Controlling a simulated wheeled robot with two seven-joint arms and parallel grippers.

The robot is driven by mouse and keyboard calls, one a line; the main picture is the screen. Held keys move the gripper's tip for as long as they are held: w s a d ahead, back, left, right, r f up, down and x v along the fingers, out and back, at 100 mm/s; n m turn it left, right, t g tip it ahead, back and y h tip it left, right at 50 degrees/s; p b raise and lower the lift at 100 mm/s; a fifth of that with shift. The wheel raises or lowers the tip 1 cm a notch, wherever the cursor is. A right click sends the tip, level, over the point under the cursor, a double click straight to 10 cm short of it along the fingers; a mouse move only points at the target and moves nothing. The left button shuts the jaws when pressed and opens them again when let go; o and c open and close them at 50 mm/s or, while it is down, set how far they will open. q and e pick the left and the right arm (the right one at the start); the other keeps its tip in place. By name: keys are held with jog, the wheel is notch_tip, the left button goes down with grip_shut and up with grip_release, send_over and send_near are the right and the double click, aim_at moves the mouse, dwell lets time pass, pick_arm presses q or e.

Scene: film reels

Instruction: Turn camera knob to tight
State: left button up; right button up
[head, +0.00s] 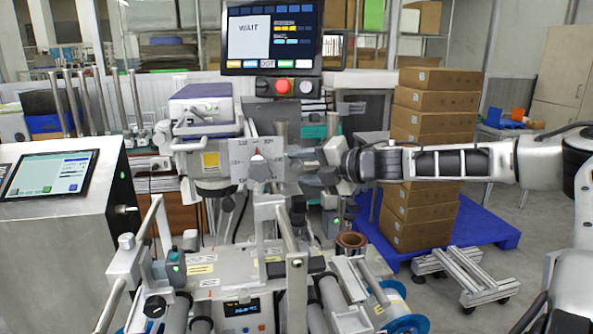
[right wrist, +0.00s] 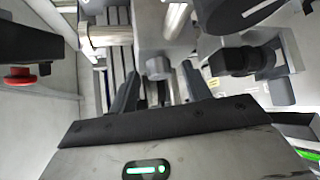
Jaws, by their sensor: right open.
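The camera knob (head: 260,170) is a small grey pointer knob on a pale plate (head: 240,172) with printed marks, near the middle of the head view. A red mark shows at its top, and the pointer looks roughly upright. The printed words are too small to read. My right gripper (head: 308,166) comes in from the right, just right of the plate, open and apparently empty. In the right wrist view its dark fingers (right wrist: 160,92) reach toward grey machine parts; I cannot tell which part there is the knob. My left gripper is not in view.
A screen reading WAIT (head: 270,38) hangs above, with a red button (head: 283,86) below it. Rollers and metal bars (head: 290,225) stand in front of and below the plate. Stacked cardboard boxes (head: 433,110) stand behind my right arm on a blue pallet (head: 490,230).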

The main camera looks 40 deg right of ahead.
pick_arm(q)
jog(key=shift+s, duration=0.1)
pick_arm(e)
jog(key=shift+c, duration=1.3)
jog(key=c, duration=0.7)
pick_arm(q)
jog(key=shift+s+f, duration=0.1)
pick_arm(e)
jog(key=shift+c, duration=0.2)
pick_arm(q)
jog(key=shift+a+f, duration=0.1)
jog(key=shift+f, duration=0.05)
